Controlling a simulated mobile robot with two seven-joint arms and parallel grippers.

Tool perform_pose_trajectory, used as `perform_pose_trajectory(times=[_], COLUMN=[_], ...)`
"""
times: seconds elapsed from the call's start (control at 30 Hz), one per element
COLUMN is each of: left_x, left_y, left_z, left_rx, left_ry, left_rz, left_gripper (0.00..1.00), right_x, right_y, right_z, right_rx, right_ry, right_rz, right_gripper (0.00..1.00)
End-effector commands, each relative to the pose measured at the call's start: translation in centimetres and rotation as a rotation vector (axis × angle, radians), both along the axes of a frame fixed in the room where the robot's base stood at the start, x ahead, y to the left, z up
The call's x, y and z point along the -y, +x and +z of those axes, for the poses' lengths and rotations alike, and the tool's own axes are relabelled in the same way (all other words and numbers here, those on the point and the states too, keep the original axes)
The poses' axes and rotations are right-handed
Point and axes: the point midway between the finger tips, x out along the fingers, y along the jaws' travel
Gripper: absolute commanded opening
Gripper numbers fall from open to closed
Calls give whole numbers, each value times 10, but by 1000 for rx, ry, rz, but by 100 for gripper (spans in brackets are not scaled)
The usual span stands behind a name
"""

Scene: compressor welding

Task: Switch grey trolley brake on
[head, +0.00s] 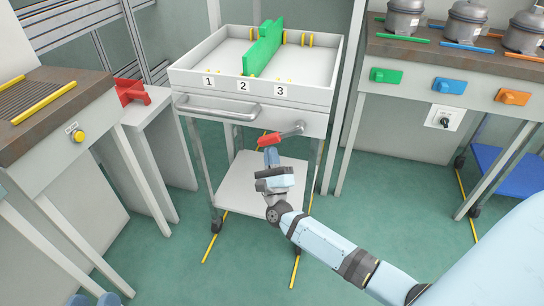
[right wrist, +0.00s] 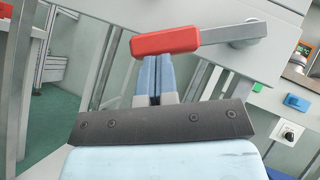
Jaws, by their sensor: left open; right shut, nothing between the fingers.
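The grey trolley (head: 250,103) stands in the middle of the head view, its tray front marked 1, 2 and 3. Its brake lever has a red grip (head: 269,139) and a grey arm joined to the trolley front below number 3. The red grip points left and also shows in the right wrist view (right wrist: 165,42). My right gripper (head: 270,153) is shut and empty, its fingertips at the red grip's lower side; contact is unclear. The fingertips (right wrist: 155,62) sit below the red grip in the wrist view. Only the tips of my left gripper (head: 93,300) show, spread apart, at the bottom left.
A push bar (head: 216,108) is left of the lever. A green divider (head: 263,48) stands in the tray. A bench with a yellow button (head: 78,136) is left, beside a red part (head: 131,92). A right bench holds compressors (head: 466,22) above coloured switches. Green floor surrounds the trolley.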

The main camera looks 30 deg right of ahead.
Motion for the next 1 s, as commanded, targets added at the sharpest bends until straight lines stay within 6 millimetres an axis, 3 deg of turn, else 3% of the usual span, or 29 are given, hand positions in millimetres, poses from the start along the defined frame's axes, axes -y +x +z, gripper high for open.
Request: perform_pose_trajectory(times=[0.1,0.2,0.3,0.67,1.0], left_x=[0,1,1,2,1], left_y=[0,-1,-1,-1,-1], left_z=[-23,-32,-28,-27,-14], left_rx=[-48,-80,-79,-77,-45], left_ry=[33,51,49,46,30], left_rz=[-19,-31,-31,-30,-18], left_gripper=[48,48,48,48,48], right_x=[-4,-7,-9,-10,-28], right_y=[4,8,11,9,-26], right_z=[-1,7,14,12,-20], right_rx=[44,75,71,70,66], right_ry=[37,64,60,59,60], right_rz=[-1,-1,-1,-1,0], right_gripper=[0,0,0,0,0])
